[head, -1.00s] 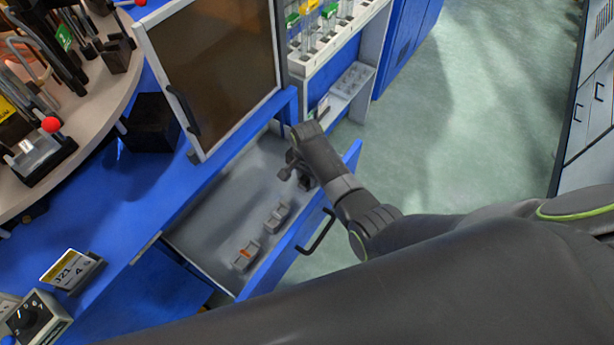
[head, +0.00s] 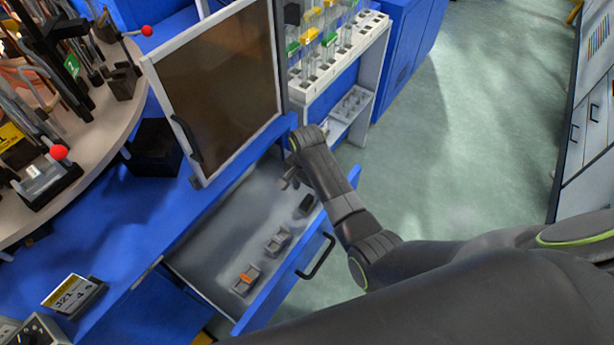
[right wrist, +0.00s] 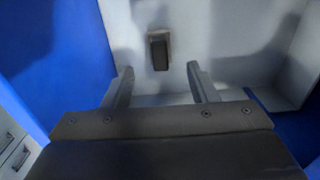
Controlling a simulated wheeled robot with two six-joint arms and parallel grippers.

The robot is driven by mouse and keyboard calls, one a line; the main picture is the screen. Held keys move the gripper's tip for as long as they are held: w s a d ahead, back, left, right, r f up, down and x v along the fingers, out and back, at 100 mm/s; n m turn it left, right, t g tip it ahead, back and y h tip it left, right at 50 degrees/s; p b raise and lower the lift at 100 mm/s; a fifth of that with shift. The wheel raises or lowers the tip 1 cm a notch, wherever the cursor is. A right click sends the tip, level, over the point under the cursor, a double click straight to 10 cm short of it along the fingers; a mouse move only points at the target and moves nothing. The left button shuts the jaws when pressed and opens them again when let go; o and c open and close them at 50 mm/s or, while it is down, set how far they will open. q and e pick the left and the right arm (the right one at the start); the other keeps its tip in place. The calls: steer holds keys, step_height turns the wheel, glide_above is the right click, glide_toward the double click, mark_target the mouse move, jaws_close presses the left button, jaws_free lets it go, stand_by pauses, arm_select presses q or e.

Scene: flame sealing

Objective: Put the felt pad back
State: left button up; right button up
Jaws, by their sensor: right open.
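The felt pad (head: 306,204), a small dark block, sits in the open drawer (head: 215,252), near its front wall and right end. In the right wrist view the dark pad (right wrist: 159,55) lies in a pale holder with a thin rim showing around it. My right gripper (head: 287,183) is over the drawer, left of and above the pad in the head view. In the right wrist view its two fingers (right wrist: 160,88) are spread with nothing between them, and the pad is beyond the tips, apart from them. My left gripper is not in view.
Two grey holders stand in the same drawer, one plain (head: 278,240) and one with an orange piece (head: 246,279). A framed dark panel (head: 222,90) rises behind the drawer. A rack of vials (head: 335,40) stands beyond. The drawer's back part is bare.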

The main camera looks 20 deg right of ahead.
mark_target(307, 200)
step_height(307, 200, up, 5)
steer(key=shift+f, duration=0.1)
stand_by(0.6)
